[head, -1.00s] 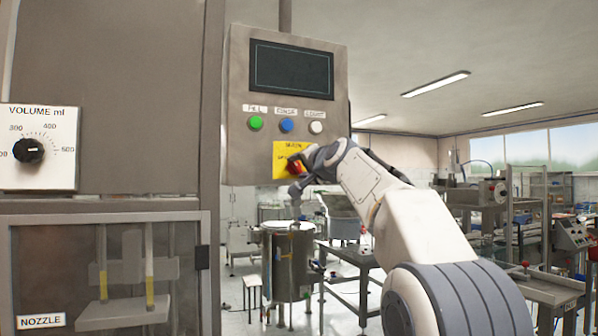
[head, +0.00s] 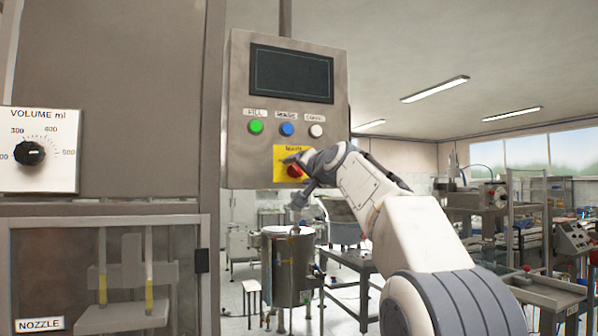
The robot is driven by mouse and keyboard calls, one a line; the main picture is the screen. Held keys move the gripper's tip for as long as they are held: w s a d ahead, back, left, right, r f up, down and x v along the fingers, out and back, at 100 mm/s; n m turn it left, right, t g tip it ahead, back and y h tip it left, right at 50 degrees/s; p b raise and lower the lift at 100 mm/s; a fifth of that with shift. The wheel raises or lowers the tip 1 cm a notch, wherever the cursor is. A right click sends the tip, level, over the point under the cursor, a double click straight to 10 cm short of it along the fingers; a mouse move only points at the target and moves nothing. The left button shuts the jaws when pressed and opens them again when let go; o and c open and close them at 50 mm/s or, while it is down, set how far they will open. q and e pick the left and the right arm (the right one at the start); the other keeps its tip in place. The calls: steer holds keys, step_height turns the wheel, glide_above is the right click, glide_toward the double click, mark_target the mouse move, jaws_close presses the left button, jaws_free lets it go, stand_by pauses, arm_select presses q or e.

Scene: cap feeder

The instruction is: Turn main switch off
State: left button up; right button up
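The main switch is a red rotary knob (head: 294,171) on a yellow plate (head: 281,151) at the bottom of the grey control panel (head: 240,166). My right gripper (head: 296,166) is at the knob, covering the plate's right part. One dark finger lies across the plate above the knob, and another part hangs below it. The fingers overlap the red knob in the picture; I cannot tell whether they grip it or how far they are closed. My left gripper is not in view.
Above the switch are a green button (head: 256,127), a blue button (head: 287,129), a white button (head: 316,130) and a dark screen (head: 291,73). A volume dial (head: 29,152) is at the left. A steel tank (head: 288,266) stands behind and below the panel.

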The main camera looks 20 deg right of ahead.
steer(key=shift+s+b, duration=0.4)
steer(key=shift+s, duration=0.15)
steer(key=s+b, duration=0.3)
steer(key=s, duration=0.6)
steer(key=shift+s+d+b, duration=0.2)
steer(key=shift+b, duration=0.2)
steer(key=a+f+n+g+y+p, duration=0.25)
steer(key=a+f+n+g, duration=0.2)
steer(key=a+f, duration=0.8)
steer(key=s+a+f+n+g+y+p, duration=0.1)
steer(key=s+a+f+n+g, duration=0.15)
steer(key=s+a+f, duration=0.35)
steer(key=s+a+f+n+g+y+p, duration=0.1)
steer(key=s+a+f+g, duration=0.15)
steer(key=f, duration=0.65)
steer(key=s+a+f+n+g+h+p, duration=0.1)
steer(key=s+a+f+n+g, duration=0.15)
steer(key=s+f, duration=0.4)
steer(key=s+a+f+n+g+h, duration=0.1)
steer(key=s+a+f+g, duration=0.15)
steer(key=s+f, duration=0.4)
steer(key=s+d+f+n+g+h, duration=0.1)
steer(key=s+d+f+n, duration=0.1)
steer(key=s+f, duration=0.2)
steer(key=s+d+f+n+g+h+p, duration=0.1)
steer(key=s+d+f+n+g, duration=0.1)
steer(key=s, duration=0.8)
steer(key=shift+d+f+p, duration=0.3)
steer(key=shift+d+f, duration=0.25)
steer(key=shift+f, duration=0.3)
